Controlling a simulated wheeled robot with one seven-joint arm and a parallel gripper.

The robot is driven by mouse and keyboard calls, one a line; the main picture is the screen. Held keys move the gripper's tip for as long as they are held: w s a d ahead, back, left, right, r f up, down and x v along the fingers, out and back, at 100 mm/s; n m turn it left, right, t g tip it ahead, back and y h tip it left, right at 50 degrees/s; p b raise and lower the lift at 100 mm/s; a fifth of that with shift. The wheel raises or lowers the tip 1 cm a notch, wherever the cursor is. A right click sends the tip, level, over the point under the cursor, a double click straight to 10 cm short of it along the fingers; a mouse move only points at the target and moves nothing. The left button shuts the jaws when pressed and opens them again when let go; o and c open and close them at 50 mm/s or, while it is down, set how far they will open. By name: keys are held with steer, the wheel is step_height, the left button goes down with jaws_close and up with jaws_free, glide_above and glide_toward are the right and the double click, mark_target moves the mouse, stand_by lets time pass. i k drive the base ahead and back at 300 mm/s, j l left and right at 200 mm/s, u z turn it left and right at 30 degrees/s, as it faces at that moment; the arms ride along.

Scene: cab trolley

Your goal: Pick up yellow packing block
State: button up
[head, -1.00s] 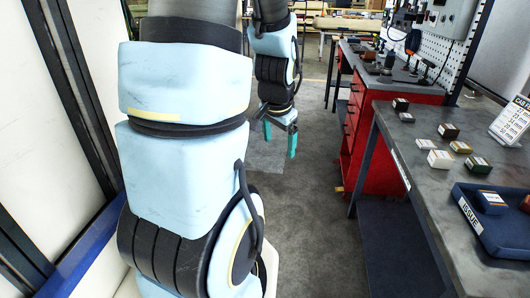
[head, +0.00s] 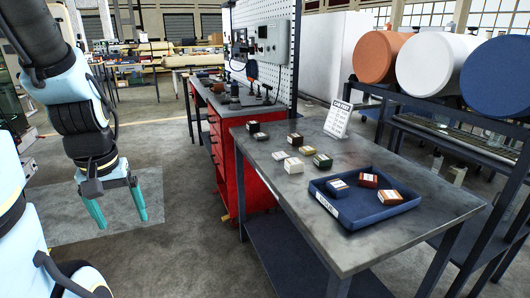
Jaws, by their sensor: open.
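Two small packing blocks look yellowish, and I cannot tell for sure which is the yellow one. A tan-yellow block (head: 307,150) lies on the grey table (head: 400,245) behind the tray, among other blocks. My gripper (head: 117,208) hangs with its teal fingers apart and empty, over the floor at the left, well away from the table.
A blue block (head: 338,188) and a red-brown block (head: 368,180) share the tray. White blocks (head: 293,165) and dark ones (head: 252,127) lie on the table. A sign (head: 338,119) stands at its back. A red cabinet (head: 240,180) stands beyond; floor between gripper and table is clear.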

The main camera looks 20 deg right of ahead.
mark_target(309, 150)
steer(key=z, duration=0.35)
steer(key=i+z, duration=0.25)
steer(key=z, duration=0.2)
steer(key=i+j+z, duration=0.2)
steer(key=z, duration=0.2)
steer(key=i+j+z, duration=0.35)
steer(key=i+j, duration=0.9)
